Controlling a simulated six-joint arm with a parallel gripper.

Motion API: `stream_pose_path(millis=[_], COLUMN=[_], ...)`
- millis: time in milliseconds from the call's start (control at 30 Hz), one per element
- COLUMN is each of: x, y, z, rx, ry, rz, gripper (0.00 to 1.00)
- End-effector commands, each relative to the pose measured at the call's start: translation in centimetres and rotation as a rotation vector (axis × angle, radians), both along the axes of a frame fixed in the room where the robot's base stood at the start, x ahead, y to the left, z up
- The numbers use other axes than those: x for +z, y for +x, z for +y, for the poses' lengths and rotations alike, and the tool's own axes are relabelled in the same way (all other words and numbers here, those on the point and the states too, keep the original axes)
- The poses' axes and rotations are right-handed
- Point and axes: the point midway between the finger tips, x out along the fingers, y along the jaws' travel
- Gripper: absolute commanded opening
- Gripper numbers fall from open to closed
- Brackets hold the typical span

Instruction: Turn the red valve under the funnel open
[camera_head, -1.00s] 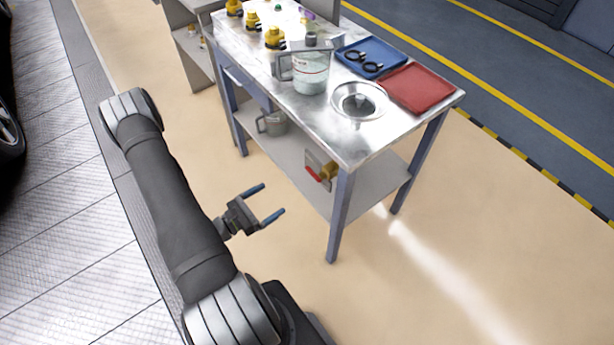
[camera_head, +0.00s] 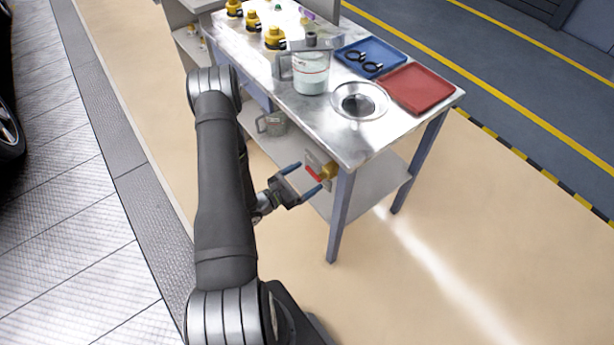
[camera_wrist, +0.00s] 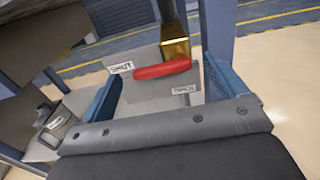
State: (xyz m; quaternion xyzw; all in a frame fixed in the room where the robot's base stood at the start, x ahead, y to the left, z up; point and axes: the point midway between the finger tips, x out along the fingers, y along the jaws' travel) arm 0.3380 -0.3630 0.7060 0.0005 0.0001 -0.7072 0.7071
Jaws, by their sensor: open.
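The red valve handle (camera_head: 314,174) is on a yellow brass fitting (camera_head: 328,170) under the table, below the funnel (camera_head: 359,100). In the wrist view the red handle (camera_wrist: 163,70) lies nearly level below the brass body (camera_wrist: 175,48), in front of a grey plate (camera_wrist: 142,88). A "SHUT" label (camera_wrist: 121,67) is at the handle's left end; an "OPEN" label (camera_wrist: 184,90) is below its right part. My gripper (camera_head: 307,179) is open, its blue fingers pointing at the valve. In the wrist view the fingers (camera_wrist: 163,85) stand either side of the handle, apparently not touching it.
A table leg (camera_head: 341,215) stands close to the right of the valve. A metal jug (camera_head: 272,124) is on the lower shelf to the left. The tabletop holds a clear jug (camera_head: 311,75), a blue tray (camera_head: 371,58) and a red tray (camera_head: 416,88). Floor in front is clear.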

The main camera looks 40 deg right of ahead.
Motion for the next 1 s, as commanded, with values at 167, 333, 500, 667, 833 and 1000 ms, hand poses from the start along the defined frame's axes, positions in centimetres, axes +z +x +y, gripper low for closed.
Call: stream_pose_path(millis=[167, 333, 500, 667, 833, 1000], x=[0.02, 0.03, 0.03, 0.03, 0.02, -0.06], y=[-0.03, 0.0, 0.0, 0.0, 0.0, 0.01], z=[-1.04, -1.18, -1.16, -1.15, -1.15, -1.14], rx=[0.0, 0.001, 0.001, 0.001, 0.001, 0.001], ry=[0.0, -0.001, -0.001, -0.001, -0.001, -0.001], rz=[0.001, 0.001, 0.001, 0.001, 0.003, 0.033], gripper=[0.9, 0.9, 0.82, 0.51, 0.45, 0.45])
